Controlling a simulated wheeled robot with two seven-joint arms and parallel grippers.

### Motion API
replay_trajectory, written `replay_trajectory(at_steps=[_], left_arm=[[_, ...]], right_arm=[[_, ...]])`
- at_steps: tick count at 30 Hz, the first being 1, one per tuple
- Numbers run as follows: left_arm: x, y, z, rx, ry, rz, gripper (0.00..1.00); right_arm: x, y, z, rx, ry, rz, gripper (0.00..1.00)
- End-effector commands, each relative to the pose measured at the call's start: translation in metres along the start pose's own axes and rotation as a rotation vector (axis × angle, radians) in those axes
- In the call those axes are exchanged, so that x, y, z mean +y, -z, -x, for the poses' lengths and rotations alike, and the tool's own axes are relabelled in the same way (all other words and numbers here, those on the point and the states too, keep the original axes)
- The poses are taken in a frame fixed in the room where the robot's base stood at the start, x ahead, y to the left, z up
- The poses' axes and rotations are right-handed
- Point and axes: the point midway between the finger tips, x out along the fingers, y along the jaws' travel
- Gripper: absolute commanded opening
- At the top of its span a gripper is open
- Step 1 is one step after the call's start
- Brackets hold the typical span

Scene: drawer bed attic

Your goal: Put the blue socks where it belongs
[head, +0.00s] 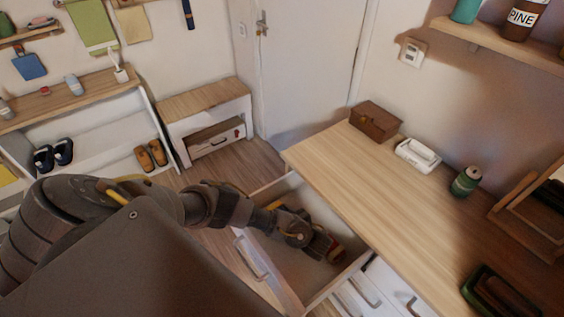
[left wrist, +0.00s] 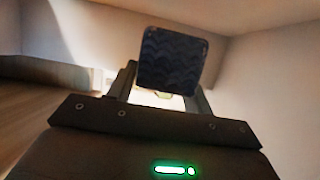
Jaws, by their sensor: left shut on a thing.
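My left gripper (head: 328,246) reaches down inside an open white drawer (head: 272,272) under the wooden desktop. In the left wrist view, a dark blue, wavy-patterned folded thing, which looks like the blue socks (left wrist: 172,59), sits between the fingers of my left gripper (left wrist: 164,86). The gripper is shut on it. In the head view the socks cannot be made out; the gripper and arm hide them. Whether they touch the drawer floor cannot be told. My right gripper is in neither view.
The desktop (head: 350,180) lies right of the drawer, with a brown box (head: 375,121), a white container (head: 417,155) and a green can (head: 466,181). White drawers (head: 385,283) sit below it. A shoe shelf (head: 105,137) and a small bench (head: 205,101) stand at the far left.

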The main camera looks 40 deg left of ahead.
Motion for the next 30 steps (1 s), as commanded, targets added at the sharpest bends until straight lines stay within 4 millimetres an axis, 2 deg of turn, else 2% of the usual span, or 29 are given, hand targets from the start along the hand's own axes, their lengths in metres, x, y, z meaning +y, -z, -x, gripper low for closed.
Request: replay_trajectory(at_steps=[1, 5, 8, 14, 26, 27, 30], left_arm=[[0.0, -0.006, -0.002, -0.001, -0.001, -0.002, 0.28], [0.0, -0.008, -0.003, 0.0, -0.001, -0.001, 0.28], [0.0, -0.02, -0.008, 0.001, 0.001, -0.003, 0.28], [0.0, -0.04, -0.016, 0.0, 0.0, -0.002, 0.28], [0.0, -0.045, -0.018, 0.0, -0.001, -0.001, 0.28], [0.0, -0.044, -0.018, 0.0, -0.001, -0.001, 0.54], [0.0, -0.044, -0.018, 0.0, -0.001, -0.002, 0.68]], right_arm=[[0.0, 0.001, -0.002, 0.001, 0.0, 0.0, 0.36], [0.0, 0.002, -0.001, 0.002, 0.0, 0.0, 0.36], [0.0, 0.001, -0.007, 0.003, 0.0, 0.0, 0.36], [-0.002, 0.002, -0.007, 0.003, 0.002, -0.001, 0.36], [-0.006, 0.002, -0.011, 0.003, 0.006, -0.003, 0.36], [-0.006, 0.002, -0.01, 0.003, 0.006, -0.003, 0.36], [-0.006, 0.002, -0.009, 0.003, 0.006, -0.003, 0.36]])
